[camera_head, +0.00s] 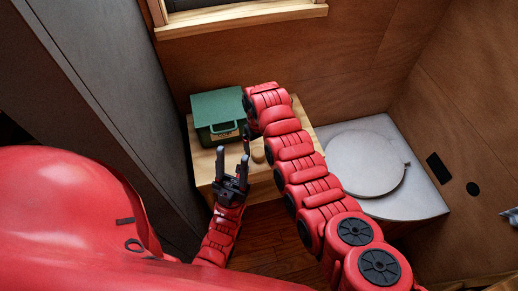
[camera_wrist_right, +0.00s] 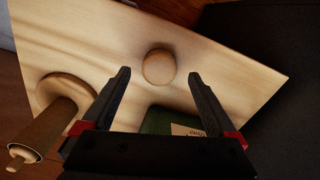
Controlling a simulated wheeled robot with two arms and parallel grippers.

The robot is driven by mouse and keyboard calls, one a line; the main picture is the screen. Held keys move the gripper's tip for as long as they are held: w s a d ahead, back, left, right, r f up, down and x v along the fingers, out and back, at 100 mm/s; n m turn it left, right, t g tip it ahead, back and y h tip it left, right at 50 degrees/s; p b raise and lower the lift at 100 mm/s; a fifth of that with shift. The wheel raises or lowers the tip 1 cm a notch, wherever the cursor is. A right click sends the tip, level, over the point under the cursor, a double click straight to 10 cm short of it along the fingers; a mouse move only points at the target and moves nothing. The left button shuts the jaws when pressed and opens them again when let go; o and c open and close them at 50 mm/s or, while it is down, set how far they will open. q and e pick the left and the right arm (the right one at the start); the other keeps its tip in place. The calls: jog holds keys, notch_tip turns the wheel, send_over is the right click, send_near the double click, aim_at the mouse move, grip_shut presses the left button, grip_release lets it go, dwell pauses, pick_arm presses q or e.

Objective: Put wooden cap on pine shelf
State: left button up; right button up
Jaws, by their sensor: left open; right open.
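A small round wooden piece, apparently the wooden cap (camera_wrist_right: 159,67), lies on the light wood top of what looks like the pine shelf (camera_wrist_right: 225,85). In the head view, the cap (camera_head: 258,150) shows beside my right arm on the same shelf top (camera_head: 203,163). In the right wrist view, my right gripper (camera_wrist_right: 159,76) is open, with the cap between its fingertips in the picture; contact cannot be told. In the head view my right gripper is mostly hidden by its arm. My left gripper (camera_head: 233,160) is open and empty at the shelf's front.
A green box (camera_head: 217,110) stands at the shelf's back left, close to the grippers. A turned wooden object (camera_wrist_right: 55,120) lies or stands at the left of the right wrist view. A white counter with a round lid (camera_head: 365,163) is at right. A grey panel (camera_head: 115,90) rises at left.

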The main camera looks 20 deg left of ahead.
aim_at(259, 152)
notch_tip(259, 152, up, 5)
jog(key=shift+w+b, duration=0.1)
jog(key=shift+b, duration=0.85)
notch_tip(259, 152, up, 4)
jog(key=shift+r+p, duration=0.2)
jog(key=shift+p, duration=0.4)
